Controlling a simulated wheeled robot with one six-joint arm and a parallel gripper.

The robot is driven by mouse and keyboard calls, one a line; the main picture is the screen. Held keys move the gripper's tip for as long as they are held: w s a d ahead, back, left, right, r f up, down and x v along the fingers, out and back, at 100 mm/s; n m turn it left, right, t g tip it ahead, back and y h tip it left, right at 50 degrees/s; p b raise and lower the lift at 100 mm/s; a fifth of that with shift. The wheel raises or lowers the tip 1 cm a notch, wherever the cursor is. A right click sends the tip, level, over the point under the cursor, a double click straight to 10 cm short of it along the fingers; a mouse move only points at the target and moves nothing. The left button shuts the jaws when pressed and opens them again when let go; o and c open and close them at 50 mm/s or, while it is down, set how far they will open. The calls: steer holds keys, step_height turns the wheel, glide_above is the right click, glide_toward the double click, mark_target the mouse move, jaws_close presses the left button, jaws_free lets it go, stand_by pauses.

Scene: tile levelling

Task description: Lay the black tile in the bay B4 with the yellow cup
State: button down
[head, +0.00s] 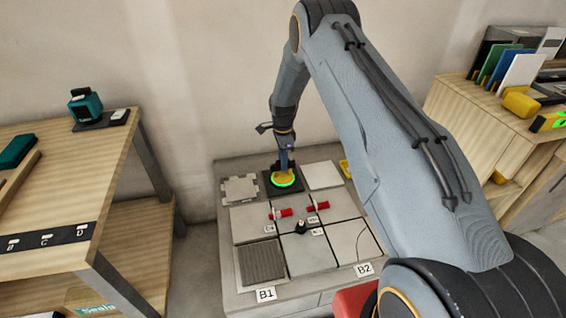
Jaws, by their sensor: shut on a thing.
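My gripper (286,158) points down over the back middle of the grey tiled platform (229,296). It is shut on the yellow cup (284,177), which has a glowing green ring around its base. The black tile (269,188) is directly under the cup, in the back row between a pale notched tile and a plain white tile. The cup and my gripper hide part of it. I cannot tell whether the tile lies flush or sits slightly raised. Front labels read B1 (266,295) and B2 (364,269); the smaller inner labels are too small to read, and no B4 label is legible.
Two red pieces (284,213) (318,206) and a small black knob (301,227) stand on the tile joints near the cup. A ribbed grey tile (262,262) lies front left. A wooden table (60,165) stands left, a shelf (455,110) right. My arm covers the platform's right side.

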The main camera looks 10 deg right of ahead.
steer(key=shift+r, duration=0.1)
steer(key=shift+r+p, duration=1.75)
steer(key=shift+r, duration=3.25)
